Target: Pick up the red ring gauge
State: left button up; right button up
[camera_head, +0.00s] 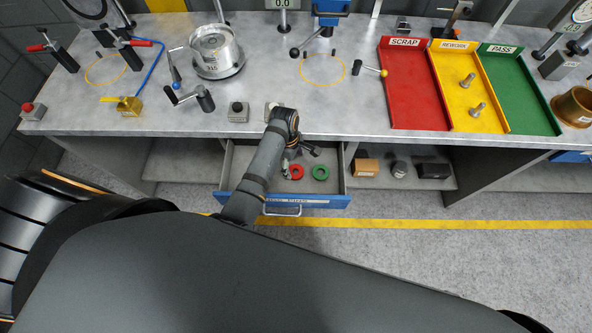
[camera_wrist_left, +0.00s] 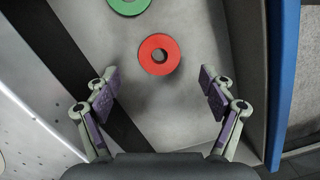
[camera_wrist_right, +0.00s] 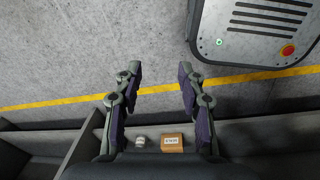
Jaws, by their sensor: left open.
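The red ring gauge (camera_head: 296,171) lies flat in the open drawer beside the green ring (camera_head: 320,173). In the left wrist view the red ring gauge (camera_wrist_left: 159,55) lies just beyond and between my open left fingertips (camera_wrist_left: 158,82), apart from them. The green ring (camera_wrist_left: 128,3) is cut by the top edge there. In the head view my left gripper (camera_head: 299,155) is over the drawer, partly hidden by its own arm. My right gripper (camera_wrist_right: 158,82) is open and empty, over the grey floor in its wrist view.
The drawer's blue front (camera_head: 300,201) is pulled out below the bench. Its blue wall (camera_wrist_left: 283,80) stands right of my left fingers. A brown box (camera_head: 366,168) sits on the shelf to the right. Red, yellow and green trays (camera_head: 412,95) stand on the bench.

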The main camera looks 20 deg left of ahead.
aim_at(296, 173)
pick_arm(q)
jog(key=shift+f, duration=0.4)
jog(key=shift+f+p, duration=0.4)
jog(key=shift+f, duration=0.3)
jog(key=f, duration=0.2)
jog(key=shift+d+f, duration=0.2)
jog(key=shift+f, duration=0.2)
jog(key=c, duration=1.4)
pick_arm(e)
jog(key=shift+w+r, duration=0.25)
jog(key=shift+w, duration=0.4)
jog(key=shift+w+r, duration=0.2)
jog(key=shift+w, duration=0.4)
